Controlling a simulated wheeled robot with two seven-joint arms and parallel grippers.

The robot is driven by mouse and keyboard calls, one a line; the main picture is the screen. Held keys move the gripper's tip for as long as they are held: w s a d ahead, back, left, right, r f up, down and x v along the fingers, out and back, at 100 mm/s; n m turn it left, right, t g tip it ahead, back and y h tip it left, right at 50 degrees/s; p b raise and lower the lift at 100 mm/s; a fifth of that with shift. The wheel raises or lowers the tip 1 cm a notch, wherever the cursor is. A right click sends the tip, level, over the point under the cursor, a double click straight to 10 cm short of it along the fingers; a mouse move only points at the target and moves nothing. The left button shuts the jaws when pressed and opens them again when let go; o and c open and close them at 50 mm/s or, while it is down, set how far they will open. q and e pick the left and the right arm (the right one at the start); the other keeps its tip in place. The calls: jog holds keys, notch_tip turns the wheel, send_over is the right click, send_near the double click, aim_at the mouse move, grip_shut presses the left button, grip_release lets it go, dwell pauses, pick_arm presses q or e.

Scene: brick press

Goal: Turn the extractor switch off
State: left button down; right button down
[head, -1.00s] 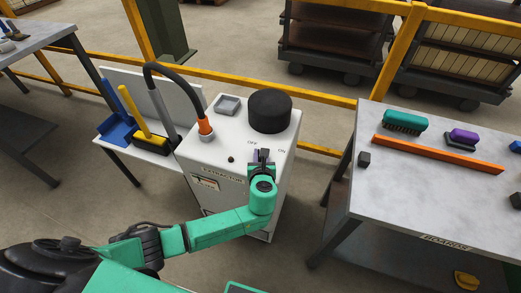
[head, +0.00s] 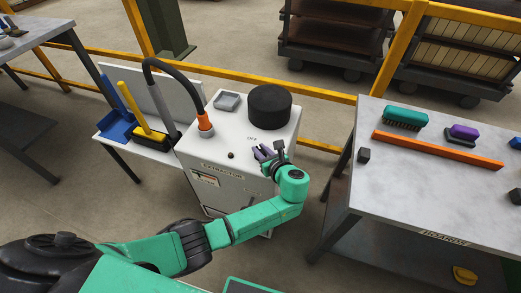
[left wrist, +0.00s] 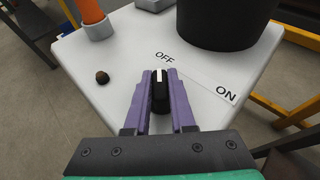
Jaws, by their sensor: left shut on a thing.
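The extractor (head: 236,140) is a white cabinet with an orange-cuffed hose and a black drum on top. Its black switch knob (left wrist: 160,97) has a white pointer line and shows between the purple fingers in the left wrist view. The line points up toward the OFF label (left wrist: 164,57); the ON label (left wrist: 226,95) lies to the right. My left gripper (head: 264,153) is shut on the knob, one finger on each side, and also fills the lower left wrist view (left wrist: 160,90). In the head view the gripper hides the knob and ON label. My right gripper is not in view.
The black drum (head: 268,108) stands just behind the switch. A grey tray (head: 227,101) and the black hose (head: 165,66) are on the left. A grey table (head: 430,200) with brushes stands to the right. A yellow rail (head: 300,92) runs behind.

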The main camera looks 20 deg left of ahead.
pick_arm(q)
jog(key=c, duration=0.8)
grip_release()
jog(key=shift+o, duration=0.2)
jog(key=v, duration=1.4)
jog(key=shift+r, duration=0.25)
jog(key=shift+s+d, duration=0.1)
jog(key=shift+d, duration=0.05)
